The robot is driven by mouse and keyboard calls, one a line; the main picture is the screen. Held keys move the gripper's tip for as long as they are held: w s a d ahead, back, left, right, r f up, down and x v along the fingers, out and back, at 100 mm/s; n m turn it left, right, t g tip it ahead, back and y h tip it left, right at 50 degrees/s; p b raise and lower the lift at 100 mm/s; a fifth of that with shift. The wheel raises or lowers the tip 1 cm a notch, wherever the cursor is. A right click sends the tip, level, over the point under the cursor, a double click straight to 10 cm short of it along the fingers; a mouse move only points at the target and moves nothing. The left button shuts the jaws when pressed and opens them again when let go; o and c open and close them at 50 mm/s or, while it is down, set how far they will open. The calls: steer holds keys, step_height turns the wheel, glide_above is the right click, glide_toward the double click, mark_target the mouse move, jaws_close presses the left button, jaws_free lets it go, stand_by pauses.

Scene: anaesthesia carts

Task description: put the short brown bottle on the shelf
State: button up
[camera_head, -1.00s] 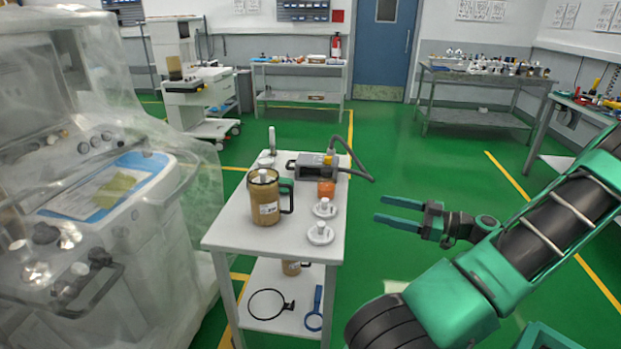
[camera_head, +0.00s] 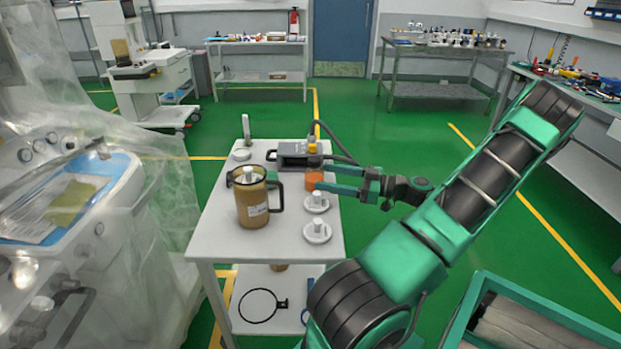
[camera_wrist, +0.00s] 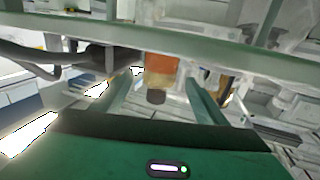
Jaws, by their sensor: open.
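A small orange-brown bottle (camera_head: 314,180) stands near the cart's right edge; I cannot tell which the task means. My gripper (camera_head: 326,180) is open at that edge, its fingertips close to the orange-brown bottle. In the wrist view this bottle (camera_wrist: 161,70) appears between the fingers (camera_wrist: 160,98) with a dark end. I cannot tell whether they touch it. The cart's lower shelf (camera_head: 248,325) shows below, with part of another brown item (camera_head: 278,267).
A grey device (camera_head: 300,154) with a hose stands behind the orange-brown bottle. Two white lidded pieces (camera_head: 317,232) (camera_head: 316,202) lie in front of it. A black ring (camera_head: 262,305) lies on the lower shelf. A plastic-draped machine (camera_head: 110,200) stands close on the left.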

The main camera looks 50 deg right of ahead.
mark_target(314, 173)
steer(key=x, duration=0.5)
steer(key=shift+d, duration=0.1)
steer(key=c, duration=1.3)
steer(key=shift+o, duration=0.2)
steer(key=shift+r, duration=0.15)
step_height(314, 173, up, 10)
steer(key=shift+f, duration=0.1)
